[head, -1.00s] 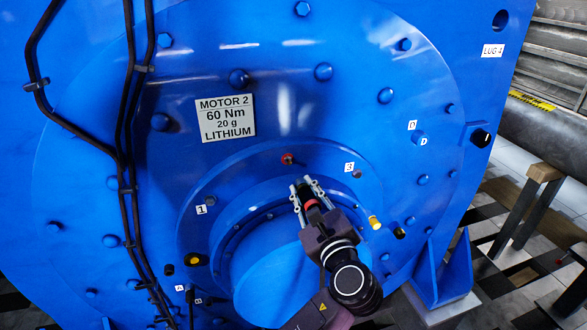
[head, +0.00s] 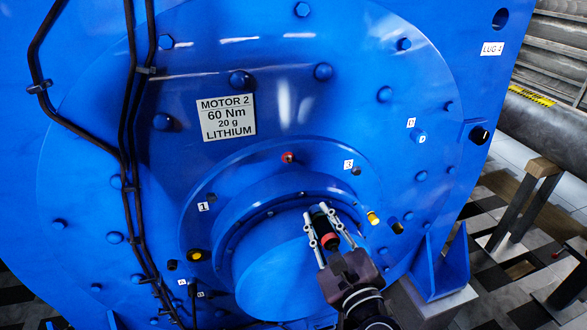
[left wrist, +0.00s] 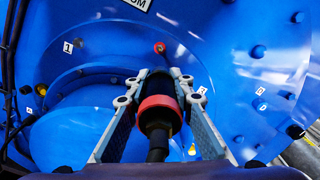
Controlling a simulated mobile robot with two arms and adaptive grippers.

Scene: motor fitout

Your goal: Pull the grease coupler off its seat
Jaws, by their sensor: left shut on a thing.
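The grease coupler, a black cylinder with a red ring (head: 328,241), is between the fingers of my left gripper (head: 320,212), which is shut on it. In the left wrist view the coupler (left wrist: 158,103) points away from the palm, with a dark stem running back toward the wrist. The blue motor face (head: 270,115) stands behind it. In the head view the coupler appears in front of the round central cover (head: 275,275). I cannot tell whether its front end touches anything. A red-ringed fitting (head: 288,157) is on the flange above. My right gripper is not in view.
Black cables (head: 128,130) run down the motor's left side. A yellow plug (head: 373,218) and a dark plug (head: 394,227) sit right of the gripper. A blue foot bracket (head: 442,265) stands lower right. Beyond are a wooden-topped stand (head: 540,170) and tiled floor.

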